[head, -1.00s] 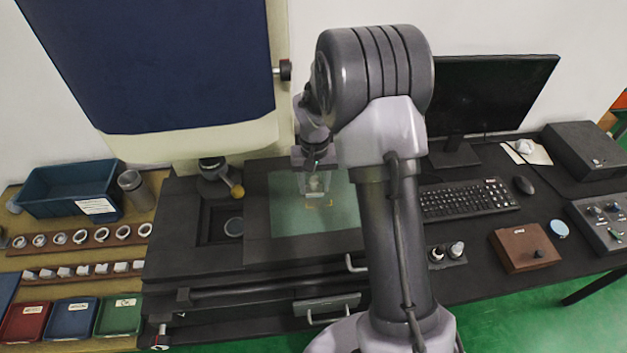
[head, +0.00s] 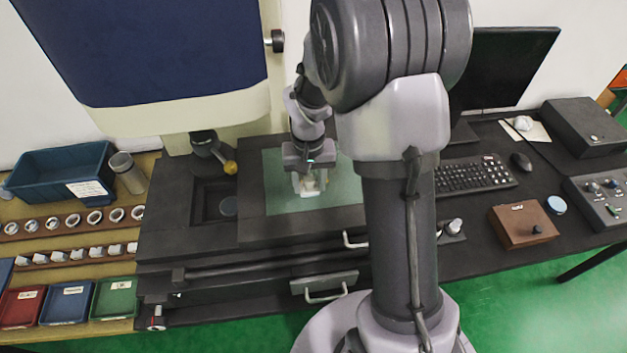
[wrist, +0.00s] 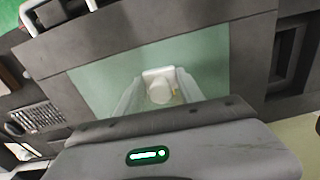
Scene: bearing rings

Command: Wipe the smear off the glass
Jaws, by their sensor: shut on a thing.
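The glass (head: 283,200) is a pale green pane set in the dark stage; it also shows in the wrist view (wrist: 95,85). My gripper (head: 309,190) points down over the middle of the glass. In the wrist view its two pale fingers (wrist: 158,92) are shut on a white wiping pad (wrist: 159,76), with a rounded part between the fingers. The pad is at or just above the glass; I cannot tell whether it touches. The smear is not clear now; the pad and fingers hide part of the pane.
A blue bin (head: 62,172), ring racks (head: 70,222) and coloured trays (head: 66,303) are at left. A keyboard (head: 475,175) and monitor (head: 505,80) are at right.

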